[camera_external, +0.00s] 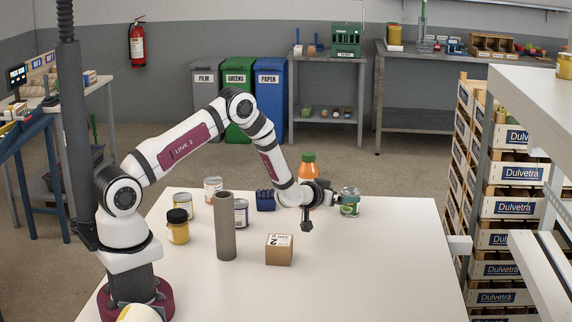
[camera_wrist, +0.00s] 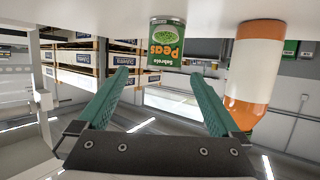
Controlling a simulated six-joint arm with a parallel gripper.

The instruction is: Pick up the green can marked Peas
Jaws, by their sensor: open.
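The green Peas can (camera_external: 350,203) stands on the white table (camera_external: 400,240) near its far edge, right of my gripper (camera_external: 331,193). In the wrist view, which is upside down, the Peas can (camera_wrist: 166,42) hangs at the top centre with its label readable. My gripper (camera_wrist: 159,75) is open, with two green fingers spread and nothing between them. The can appears beyond the fingertips, roughly centred between them and apart from both. In the external view my wrist hides part of the finger area.
An orange bottle (camera_external: 308,167) with a green cap stands behind my wrist, close to the right finger in the wrist view (camera_wrist: 258,75). A small cardboard box (camera_external: 279,250), a grey tube (camera_external: 226,228), a yellow jar (camera_external: 178,230) and several cans stand left. The table's right side is clear.

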